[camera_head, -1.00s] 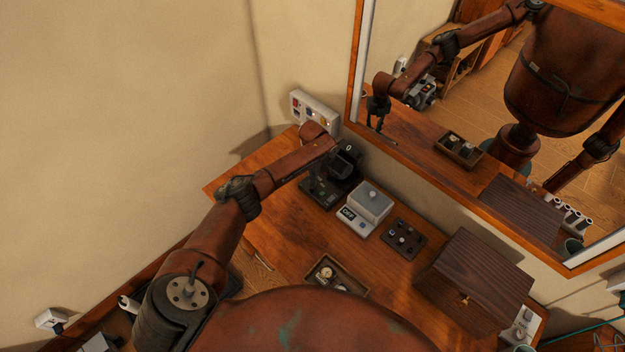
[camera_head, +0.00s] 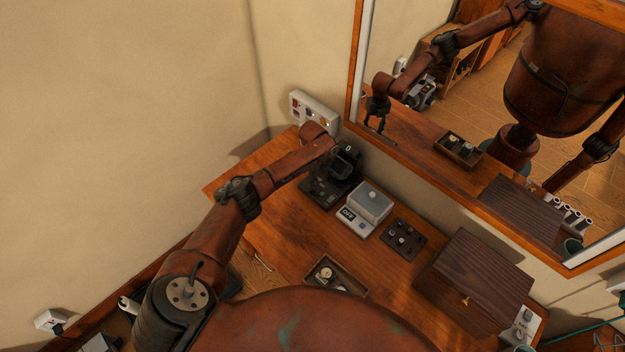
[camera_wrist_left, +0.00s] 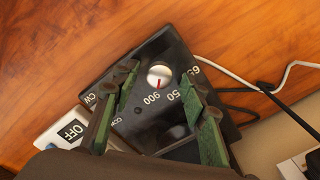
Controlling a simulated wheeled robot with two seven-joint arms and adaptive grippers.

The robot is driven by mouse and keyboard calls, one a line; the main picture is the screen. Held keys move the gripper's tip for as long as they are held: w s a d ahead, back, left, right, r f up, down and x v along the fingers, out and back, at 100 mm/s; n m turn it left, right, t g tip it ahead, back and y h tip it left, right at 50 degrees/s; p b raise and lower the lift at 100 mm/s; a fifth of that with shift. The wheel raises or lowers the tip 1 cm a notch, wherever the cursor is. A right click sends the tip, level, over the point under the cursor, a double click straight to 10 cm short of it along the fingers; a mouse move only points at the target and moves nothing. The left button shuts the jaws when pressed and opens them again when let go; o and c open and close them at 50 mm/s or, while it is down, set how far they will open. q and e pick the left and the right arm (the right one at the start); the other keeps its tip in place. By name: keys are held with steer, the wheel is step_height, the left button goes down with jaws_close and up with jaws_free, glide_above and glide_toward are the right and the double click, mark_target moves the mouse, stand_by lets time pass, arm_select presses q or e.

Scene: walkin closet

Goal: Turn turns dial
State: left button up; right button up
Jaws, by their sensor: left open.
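The turns dial is a round white knob with a red pointer line (camera_wrist_left: 159,77) on a black box (camera_wrist_left: 142,118), seen in the left wrist view. White numbers such as 900 and 50 and the letters CW are printed around it; the pointer lies toward the 900 side. My left gripper (camera_wrist_left: 160,84) is open, its green-padded fingers on either side of the knob in that view. Whether they touch it I cannot tell. In the head view my left gripper (camera_head: 346,160) is over the black box (camera_head: 316,191) and hides the knob. My right gripper is not in view.
A white device with an OFF display and grey block (camera_head: 369,201) stands close beside the black box. A small black switch panel (camera_head: 403,240), a wooden tray (camera_head: 350,283) and a dark wooden box (camera_head: 475,278) are farther right. A wall socket strip (camera_head: 314,108) and mirror are behind.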

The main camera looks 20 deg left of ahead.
arm_select(q)
step_height(320, 180, up, 12)
stand_by(0.6)
steer(key=shift+a, duration=0.1)
stand_by(0.4)
